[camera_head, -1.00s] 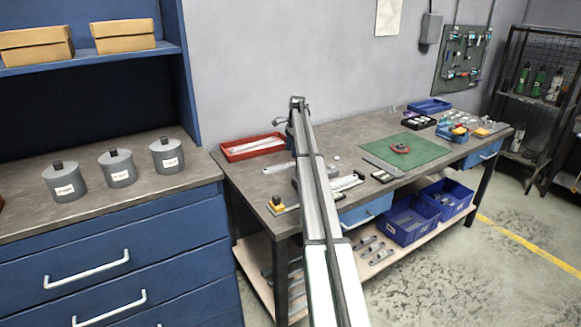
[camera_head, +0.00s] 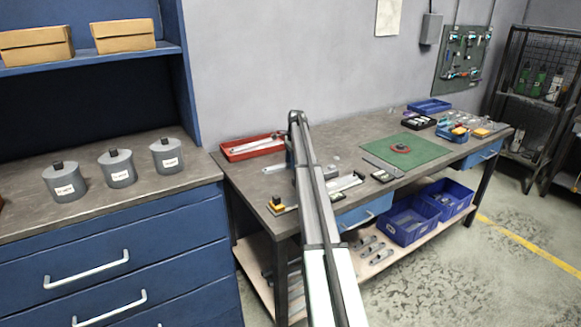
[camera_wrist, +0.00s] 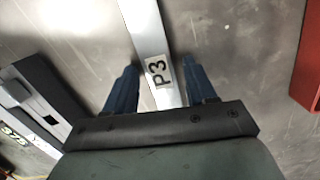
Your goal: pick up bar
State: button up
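A pale metal bar (camera_wrist: 150,40) with a "P3" label lies on the grey workbench in the wrist view. My gripper (camera_wrist: 159,68) is open, with one blue finger on each side of the bar. The label lies between the fingers, and a gap shows on both sides. The near end of the bar is hidden by the gripper body. In the head view, part of the bar (camera_head: 273,170) shows left of my arm, which hides most of the gripper.
A red tray (camera_head: 233,158) with light metal pieces stands behind the bar; its edge shows at right in the wrist view (camera_wrist: 309,75). A dark fixture (camera_wrist: 47,88) lies left of the gripper. A green mat (camera_head: 425,152) lies farther right on the workbench (camera_head: 345,143).

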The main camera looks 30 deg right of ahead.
grip_shut()
dwell(0.3)
jog(key=shift+r, duration=0.45)
jog(key=s+d+r, duration=0.3)
jog(key=d+r, duration=0.1)
jog(key=r, duration=0.6)
jog(key=s+n, duration=0.2)
jog(key=s, duration=1.9)
jog(key=shift+s+f, duration=0.2)
jog(key=shift+f, duration=0.05)
